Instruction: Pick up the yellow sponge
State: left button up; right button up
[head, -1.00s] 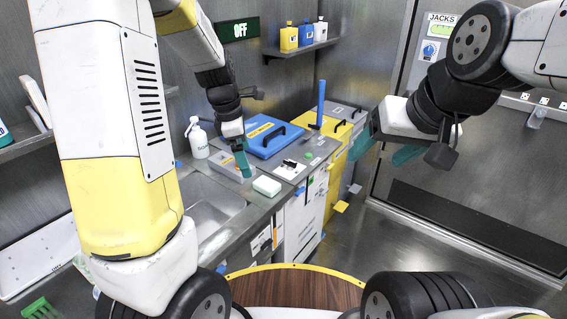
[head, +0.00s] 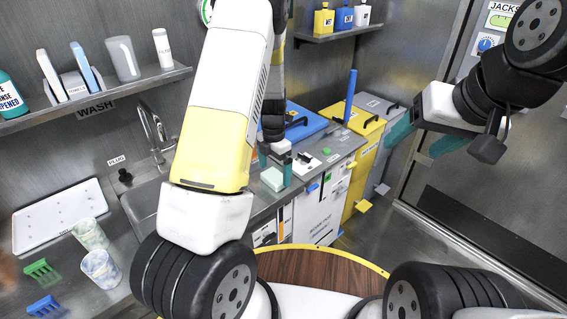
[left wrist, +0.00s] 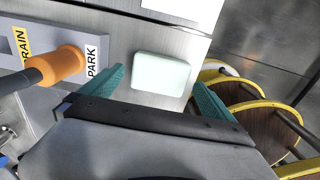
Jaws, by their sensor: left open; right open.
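I see no plainly yellow sponge. A pale mint-white, rounded block (head: 272,179), perhaps a sponge, lies on the grey counter by its front edge. In the left wrist view the block (left wrist: 160,74) lies flat ahead of my open left gripper, between the lines of its teal fingers, with nothing held. In the head view my left gripper (head: 276,163) is just behind and above the block, partly hidden by my arm. My right gripper (head: 424,143) is open and empty in the air at the right, far from the counter.
An orange-handled lever (left wrist: 58,66) by the PARK label is left of my left gripper. A white plate (head: 305,164) and blue case (head: 300,125) lie behind the block. The sink (head: 145,205), two cups (head: 100,268) and a white tray (head: 60,215) are left. A round wooden table (head: 310,265) stands in front.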

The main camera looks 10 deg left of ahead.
pick_arm(q)
notch_tip(320, 180, down, 2)
jog(key=c, duration=1.3)
jog(key=shift+o, duration=0.2)
jog(key=shift+r, duration=0.15)
jog(key=shift+r, duration=0.5)
notch_tip(320, 180, up, 2)
jog(key=shift+r, duration=0.15)
jog(key=s+a, duration=0.1)
jog(key=s, duration=0.4)
jog(key=s+a+r, duration=0.1)
jog(key=s, duration=0.4)
jog(key=s+a, duration=0.1)
jog(key=s, duration=0.4)
jog(key=shift+s+a+r, duration=0.25)
jog(key=shift+s+a, duration=0.05)
